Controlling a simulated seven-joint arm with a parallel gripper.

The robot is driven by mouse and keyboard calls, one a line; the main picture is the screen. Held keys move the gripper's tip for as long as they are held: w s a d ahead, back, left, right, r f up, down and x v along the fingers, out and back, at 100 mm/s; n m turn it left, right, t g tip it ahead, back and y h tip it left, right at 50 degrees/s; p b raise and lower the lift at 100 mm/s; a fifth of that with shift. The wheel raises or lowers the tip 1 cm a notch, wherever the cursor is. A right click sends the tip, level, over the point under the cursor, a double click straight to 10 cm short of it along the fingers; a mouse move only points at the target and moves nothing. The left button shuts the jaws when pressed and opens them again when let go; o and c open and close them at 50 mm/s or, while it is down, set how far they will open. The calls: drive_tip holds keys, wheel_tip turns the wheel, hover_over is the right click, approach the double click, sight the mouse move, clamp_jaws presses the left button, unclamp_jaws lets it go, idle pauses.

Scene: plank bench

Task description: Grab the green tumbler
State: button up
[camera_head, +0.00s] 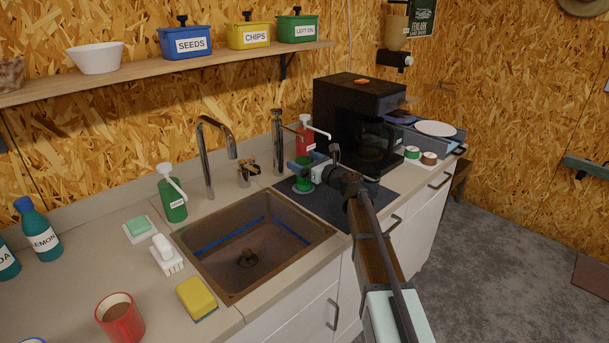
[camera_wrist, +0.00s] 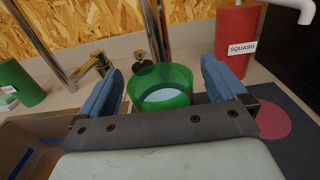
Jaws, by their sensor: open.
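The green tumbler (camera_wrist: 162,87) stands upright in the wrist view, and I see into its open top. My gripper (camera_wrist: 170,88) is open, with one blue finger to the left of the tumbler and one to the right, and gaps show on both sides. In the head view the tumbler (camera_head: 302,183) is partly hidden by my gripper (camera_head: 304,167), on the dark mat (camera_head: 325,204) right of the sink. I cannot tell whether either finger touches it.
A red squash bottle (camera_wrist: 236,42) stands close behind the right finger. A tap (camera_wrist: 157,30) rises just behind the tumbler. The sink (camera_head: 209,262) lies to the left, and a black coffee machine (camera_head: 350,108) stands to the right.

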drive_tip(key=shift+a, duration=0.1)
drive_tip(key=shift+c, duration=0.2)
drive_tip(key=c, duration=1.3)
